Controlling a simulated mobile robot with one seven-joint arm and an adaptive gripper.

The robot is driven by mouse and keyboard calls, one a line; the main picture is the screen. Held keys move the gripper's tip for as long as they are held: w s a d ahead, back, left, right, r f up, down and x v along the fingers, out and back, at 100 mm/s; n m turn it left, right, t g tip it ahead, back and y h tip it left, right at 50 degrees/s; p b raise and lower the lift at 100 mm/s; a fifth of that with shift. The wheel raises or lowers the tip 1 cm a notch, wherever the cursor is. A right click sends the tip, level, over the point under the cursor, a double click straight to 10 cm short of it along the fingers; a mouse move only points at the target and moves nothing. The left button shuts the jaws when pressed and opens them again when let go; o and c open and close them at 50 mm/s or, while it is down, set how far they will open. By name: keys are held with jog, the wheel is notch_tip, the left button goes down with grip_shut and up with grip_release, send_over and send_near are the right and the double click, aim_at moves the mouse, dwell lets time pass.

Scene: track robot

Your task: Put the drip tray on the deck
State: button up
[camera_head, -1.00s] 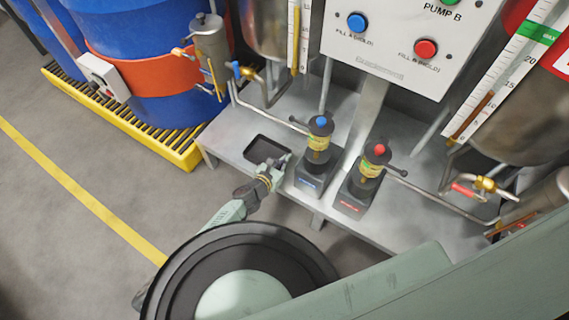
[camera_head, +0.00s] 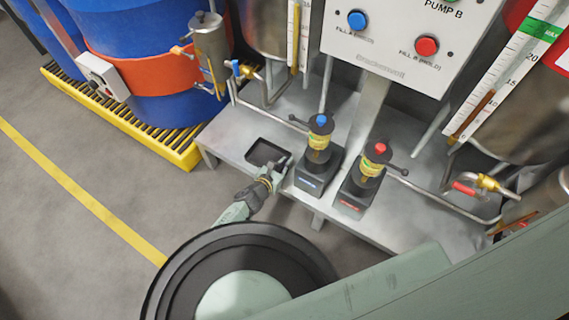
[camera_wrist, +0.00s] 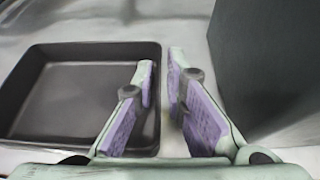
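The drip tray (camera_head: 250,157) is a shallow black rectangular tray at the left end of the grey metal deck (camera_head: 228,136). It looks flat on the deck. In the wrist view the tray (camera_wrist: 84,46) fills the left side and looks empty. My gripper (camera_head: 285,163) is at the tray's right edge. In the wrist view its two purple-padded fingers (camera_wrist: 162,68) straddle the tray's right wall, the left finger inside and the right one outside. The fingers are close together, with a narrow gap beside the wall, so the gripper looks slightly open.
A pump with a blue button (camera_head: 319,155) stands just right of my gripper; its dark side (camera_wrist: 265,65) shows close in the wrist view. A pump with a red button (camera_head: 366,180) stands farther right. Blue drums (camera_head: 150,60) stand on a yellow pallet (camera_head: 150,139) at left.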

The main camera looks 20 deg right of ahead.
jog(key=shift+o, duration=1.2)
jog(key=shift+s+a+r+p, duration=0.1)
jog(key=shift+a+r+p, duration=0.1)
jog(key=shift+r+p, duration=0.1)
jog(key=v, duration=1.1)
jog(key=shift+s+a, duration=0.2)
jog(key=shift+r, duration=0.1)
